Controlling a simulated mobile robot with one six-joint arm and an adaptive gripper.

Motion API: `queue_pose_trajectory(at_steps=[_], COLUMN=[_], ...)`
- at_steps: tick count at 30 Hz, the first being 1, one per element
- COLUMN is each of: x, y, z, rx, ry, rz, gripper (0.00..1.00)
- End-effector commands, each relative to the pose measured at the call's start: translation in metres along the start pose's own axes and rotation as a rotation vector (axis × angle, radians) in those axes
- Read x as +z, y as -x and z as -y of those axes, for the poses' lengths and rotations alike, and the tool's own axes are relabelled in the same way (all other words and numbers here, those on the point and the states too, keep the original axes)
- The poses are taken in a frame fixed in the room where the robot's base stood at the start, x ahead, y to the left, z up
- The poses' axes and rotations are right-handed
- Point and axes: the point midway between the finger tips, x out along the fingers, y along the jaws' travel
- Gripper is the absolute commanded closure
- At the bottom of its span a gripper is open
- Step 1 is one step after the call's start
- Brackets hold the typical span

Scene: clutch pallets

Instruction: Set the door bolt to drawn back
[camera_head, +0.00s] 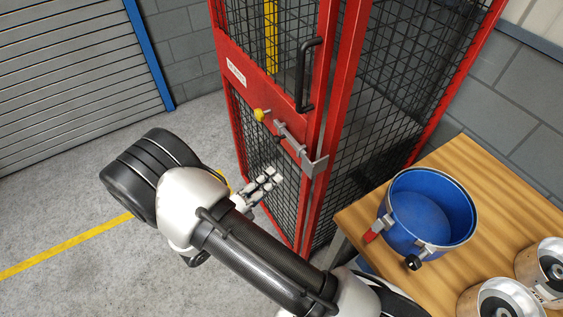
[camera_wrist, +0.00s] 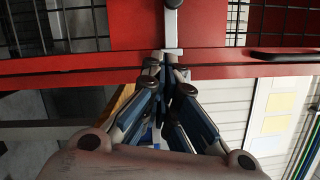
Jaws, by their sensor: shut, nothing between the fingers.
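The door bolt (camera_head: 288,138) is a grey bar on the red mesh door (camera_head: 232,68), with a yellow knob (camera_head: 261,115) at its left end. Its right end reaches toward a grey bracket (camera_head: 315,164) at the door's edge; I cannot tell how far it enters. My gripper (camera_head: 272,174) is below the bolt, apart from the knob, in front of the lower mesh. In the wrist view my gripper (camera_wrist: 169,62) has its fingers together and empty, pointing at the red frame.
A black door handle (camera_head: 308,75) stands out above the bolt. A wooden table (camera_head: 465,160) at the right carries a blue bucket (camera_head: 398,218) with clamps and several round metal parts (camera_head: 545,262). The grey floor (camera_head: 75,215) at the left is clear.

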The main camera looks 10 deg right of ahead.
Motion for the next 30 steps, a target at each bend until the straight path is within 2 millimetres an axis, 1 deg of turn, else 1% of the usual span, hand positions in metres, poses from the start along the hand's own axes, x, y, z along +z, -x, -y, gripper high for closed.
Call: queue_pose_trajectory(at_steps=[1,3,6,9,13,27,30], x=[0.001,0.001,0.0,0.0,-0.001,0.0,-0.001], y=[0.011,0.023,0.035,0.043,0.045,0.045,0.043], z=[0.001,0.001,0.0,0.0,0.0,0.0,0.003], rx=[0.001,0.001,0.0,0.0,0.0,0.0,0.003], ry=[0.0,0.0,-0.001,0.0,0.001,0.001,-0.016], rz=[0.004,0.003,0.001,0.0,-0.002,-0.002,-0.018], gripper=[1.0,1.0,1.0,1.0,1.0,1.0,1.0])
